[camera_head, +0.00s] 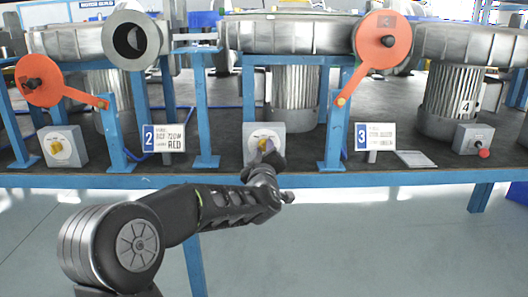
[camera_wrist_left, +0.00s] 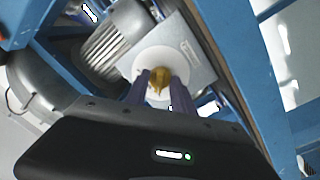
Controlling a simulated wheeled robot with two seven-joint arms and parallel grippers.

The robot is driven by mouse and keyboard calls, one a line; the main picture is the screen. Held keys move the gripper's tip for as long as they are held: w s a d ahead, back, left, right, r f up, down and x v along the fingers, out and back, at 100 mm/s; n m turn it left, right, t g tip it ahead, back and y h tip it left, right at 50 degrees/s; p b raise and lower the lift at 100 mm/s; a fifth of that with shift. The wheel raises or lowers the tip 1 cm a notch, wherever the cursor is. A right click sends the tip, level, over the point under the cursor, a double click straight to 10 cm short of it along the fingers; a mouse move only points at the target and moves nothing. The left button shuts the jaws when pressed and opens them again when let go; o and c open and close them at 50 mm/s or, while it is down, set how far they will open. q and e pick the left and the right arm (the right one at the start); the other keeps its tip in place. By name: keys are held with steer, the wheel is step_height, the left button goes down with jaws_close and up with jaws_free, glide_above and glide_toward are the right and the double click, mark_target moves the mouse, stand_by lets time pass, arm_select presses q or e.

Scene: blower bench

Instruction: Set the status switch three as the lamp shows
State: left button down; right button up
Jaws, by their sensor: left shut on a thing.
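A grey switch box (camera_head: 279,131) with a round dial and a yellow knob stands on the bench's front edge, between signs 2 and 3. My left gripper (camera_head: 264,149) reaches it from the front and covers part of the dial. In the left wrist view, the yellow knob (camera_wrist_left: 158,80) sits on a white dial (camera_wrist_left: 148,62) of the grey box (camera_wrist_left: 194,50). The left gripper's fingers (camera_wrist_left: 159,90) are on either side of the knob and shut on it. The dial marks are too small to read. No lit lamp can be made out. My right gripper is out of view.
Sign 2 (camera_head: 164,138) reads "RED"; sign 3 (camera_head: 375,137) is unreadable. A similar yellow-knobbed box (camera_head: 62,146) stands at left, a box with a red-tipped lever (camera_head: 474,138) at right. Blue posts (camera_head: 334,120) and orange handles (camera_head: 382,42) flank the middle. A flat plate (camera_head: 415,159) lies right of sign 3.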

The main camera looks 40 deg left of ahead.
arm_select(q)
steer(key=c, duration=1.1)
jaws_free()
steer(key=p+v, duration=0.1)
steer(key=v, duration=0.7)
steer(key=shift+w, duration=0.15)
